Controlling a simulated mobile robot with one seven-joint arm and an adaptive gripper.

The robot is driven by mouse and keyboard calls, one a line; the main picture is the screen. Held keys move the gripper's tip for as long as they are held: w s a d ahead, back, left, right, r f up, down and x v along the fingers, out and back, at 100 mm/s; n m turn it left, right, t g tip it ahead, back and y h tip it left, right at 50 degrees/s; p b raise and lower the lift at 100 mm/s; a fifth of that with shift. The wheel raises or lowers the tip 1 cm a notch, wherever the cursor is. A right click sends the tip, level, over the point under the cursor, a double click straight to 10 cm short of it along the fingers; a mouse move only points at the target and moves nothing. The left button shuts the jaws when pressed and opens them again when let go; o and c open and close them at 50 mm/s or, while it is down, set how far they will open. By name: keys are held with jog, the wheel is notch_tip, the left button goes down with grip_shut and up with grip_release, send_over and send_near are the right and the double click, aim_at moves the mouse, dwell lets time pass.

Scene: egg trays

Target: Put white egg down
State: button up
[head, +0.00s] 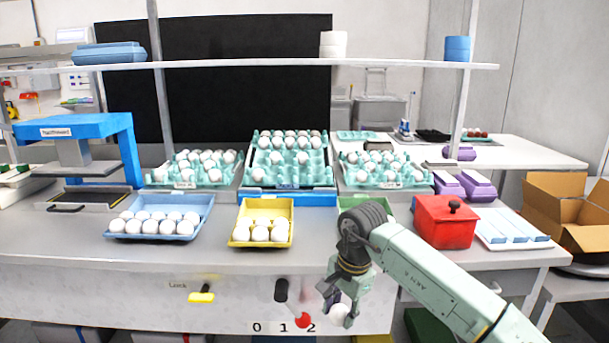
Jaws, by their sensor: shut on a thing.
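My gripper (334,305) hangs low in front of the table's front panel, at the lower middle right of the head view. It is shut on a white egg (340,314), which shows at its fingertips below table-top height. A yellow carton (240,242) with several white eggs sits on the table, up and left of the gripper. A blue carton (200,235) with several white eggs sits left of it. A green container (374,203) is partly hidden behind my arm. Teal egg trays (290,178) with several white eggs stand at the back in three groups.
A red box (446,222) with a black knob stands right of my arm. White-blue strips (510,228), purple cartons (478,187) and an open cardboard box (570,207) are farther right. A blue stand (85,128) is at left. Bare table (316,243) shows between the yellow carton and my arm.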

jog(key=s+a+f+n, duration=0.1)
jog(key=a+f+n, duration=0.1)
jog(key=f, duration=0.8)
jog(key=s+a+f+n+g, duration=0.1)
jog(key=s+a+f+n, duration=0.1)
jog(key=f, duration=0.9)
jog(key=s+a+f+n, duration=0.1)
jog(key=a+f+n, duration=0.2)
jog(key=f+n, duration=0.3)
jog(key=shift+s+a+f+y, duration=0.3)
jog(key=shift+f, duration=2.45)
